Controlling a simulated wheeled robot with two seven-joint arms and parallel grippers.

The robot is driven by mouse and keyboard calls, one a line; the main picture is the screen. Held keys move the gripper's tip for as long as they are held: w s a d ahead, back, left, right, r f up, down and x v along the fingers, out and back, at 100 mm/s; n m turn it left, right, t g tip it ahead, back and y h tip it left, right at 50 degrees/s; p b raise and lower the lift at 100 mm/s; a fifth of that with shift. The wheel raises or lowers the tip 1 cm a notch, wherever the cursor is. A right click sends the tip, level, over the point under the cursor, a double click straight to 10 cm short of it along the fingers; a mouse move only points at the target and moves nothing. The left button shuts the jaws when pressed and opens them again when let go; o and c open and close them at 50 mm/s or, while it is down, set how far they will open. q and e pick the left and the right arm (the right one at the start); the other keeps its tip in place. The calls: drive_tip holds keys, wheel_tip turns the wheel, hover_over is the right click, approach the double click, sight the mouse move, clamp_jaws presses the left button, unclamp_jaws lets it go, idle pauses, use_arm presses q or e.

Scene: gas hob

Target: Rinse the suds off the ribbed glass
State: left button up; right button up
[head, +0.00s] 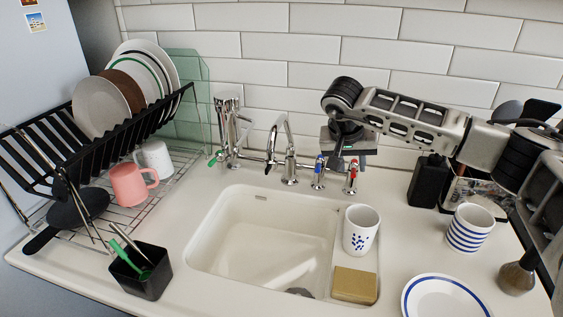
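A shiny, clear-grey ribbed cylinder (228,105) shows at the top of the chrome fitting with a green lever, behind the sink's back left corner. It looks like the ribbed glass, but I cannot be sure, and no suds can be made out. The chrome tap (283,137) stands behind the white sink (215,235). Beside it are a blue-marked handle (318,172) and a red-marked handle (351,177). My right gripper (338,160) points down just above and behind these handles. Its fingers are small and dark, so their opening and any contact are unclear. My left gripper is out of view.
A blue-dotted cup (361,230) and a sponge (355,285) sit on the ledge at the sink's right. A striped cup (470,228), plate (445,299) and dark bottle (429,181) stand further right. A dish rack (150,125) and black caddy (141,271) fill the left.

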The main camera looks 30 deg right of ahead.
drive_tip(key=v, duration=1)
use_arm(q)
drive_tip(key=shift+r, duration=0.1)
use_arm(e)
drive_tip(key=shift+r, duration=0.15)
